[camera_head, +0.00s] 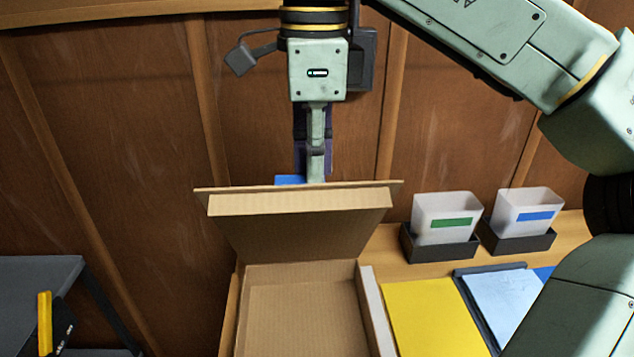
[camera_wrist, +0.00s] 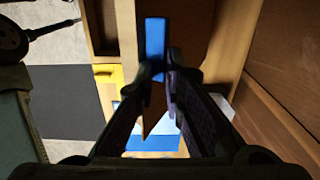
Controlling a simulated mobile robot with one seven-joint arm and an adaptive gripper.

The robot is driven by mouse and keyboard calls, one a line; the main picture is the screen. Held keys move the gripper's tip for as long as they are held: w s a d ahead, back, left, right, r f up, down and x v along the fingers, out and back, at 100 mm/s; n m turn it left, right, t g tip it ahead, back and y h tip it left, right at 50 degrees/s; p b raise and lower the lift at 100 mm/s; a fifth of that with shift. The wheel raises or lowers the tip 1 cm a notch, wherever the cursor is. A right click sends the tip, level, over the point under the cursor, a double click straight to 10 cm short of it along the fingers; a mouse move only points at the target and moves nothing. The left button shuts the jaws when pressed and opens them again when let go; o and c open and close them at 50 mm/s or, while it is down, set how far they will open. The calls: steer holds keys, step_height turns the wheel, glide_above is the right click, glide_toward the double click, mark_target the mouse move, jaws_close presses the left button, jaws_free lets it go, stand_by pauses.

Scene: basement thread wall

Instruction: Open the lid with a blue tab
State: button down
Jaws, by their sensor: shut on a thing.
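An open cardboard box (camera_head: 300,320) stands at the bottom middle of the head view. Its lid (camera_head: 300,222) is hinged up at the back, raised well above the box and leaning. The blue tab (camera_head: 288,180) shows just above the lid's top edge, partly hidden behind it. My gripper (camera_head: 316,180) points down at that edge, its fingertips partly hidden by the lid. In the wrist view the blue tab (camera_wrist: 155,40) lies between the two fingertips, and my gripper is shut on it. The part of the box that shows inside looks empty.
Two white bins, one with a green label (camera_head: 447,217) and one with a blue label (camera_head: 528,213), stand in dark trays to the right. A yellow sheet (camera_head: 430,315) and a light blue one (camera_head: 505,300) lie beside the box. A wooden wall (camera_head: 110,110) is close behind.

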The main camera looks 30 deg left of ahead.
mark_target(314, 214)
steer(key=shift+w+a+f, duration=0.5)
steer(key=shift+w+f, duration=0.15)
steer(key=shift+w, duration=0.05)
steer(key=c, duration=2.1)
jaws_free()
steer(key=shift+c, duration=0.2)
steer(key=o, duration=1.2)
steer(key=shift+w+a+f, duration=0.3)
steer(key=shift+w+a, duration=0.1)
steer(key=shift+w, duration=0.15)
steer(key=shift+c, duration=0.2)
steer(key=shift+r, duration=0.15)
steer(key=shift+c, duration=0.5)
steer(key=shift+d, duration=0.1)
steer(key=shift+c, duration=0.7)
steer(key=shift+s+d, duration=0.1)
steer(key=shift+s, duration=0.05)
